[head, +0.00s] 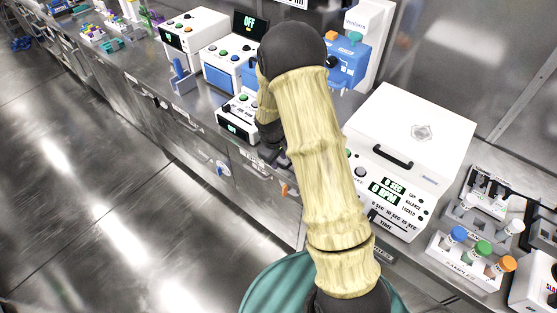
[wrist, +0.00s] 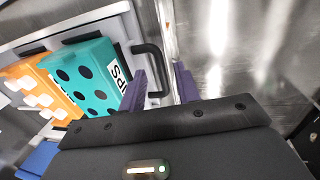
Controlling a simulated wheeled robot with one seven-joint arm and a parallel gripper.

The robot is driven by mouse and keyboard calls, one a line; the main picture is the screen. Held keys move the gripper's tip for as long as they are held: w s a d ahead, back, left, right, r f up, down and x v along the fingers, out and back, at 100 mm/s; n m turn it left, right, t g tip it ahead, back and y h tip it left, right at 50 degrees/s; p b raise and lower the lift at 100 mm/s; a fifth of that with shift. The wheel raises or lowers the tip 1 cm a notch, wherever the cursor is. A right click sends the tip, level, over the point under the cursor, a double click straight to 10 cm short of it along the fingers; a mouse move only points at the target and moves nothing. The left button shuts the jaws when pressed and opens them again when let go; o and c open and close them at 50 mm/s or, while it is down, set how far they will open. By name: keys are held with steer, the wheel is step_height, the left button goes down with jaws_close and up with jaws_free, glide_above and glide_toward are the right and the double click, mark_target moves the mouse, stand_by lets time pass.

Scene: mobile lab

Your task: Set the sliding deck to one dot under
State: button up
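My gripper (wrist: 160,88) has two purple fingers that stand apart in the wrist view. A black bar handle (wrist: 152,58) on a pale tray front (wrist: 131,26) lies between and just beyond them. I cannot tell whether either finger touches it. Inside the tray are a teal box (wrist: 85,75) with black round spots and part of a printed label, and an orange box (wrist: 38,88) with white pieces. In the head view my own arm hides the gripper and the tray. No part is clearly marked as the sliding deck, and I see no dot scale.
The bench in the head view carries a white lidded machine (head: 415,130), a small white device with a green display (head: 238,118), a blue-and-white device reading OFF (head: 226,62) and a sample rack (head: 470,255). The floor (head: 90,180) left of the bench is clear.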

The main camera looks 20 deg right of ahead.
steer(key=shift+w+d+f, duration=0.1)
steer(key=shift+f, duration=0.75)
jaws_close()
steer(key=shift+w, duration=0.1)
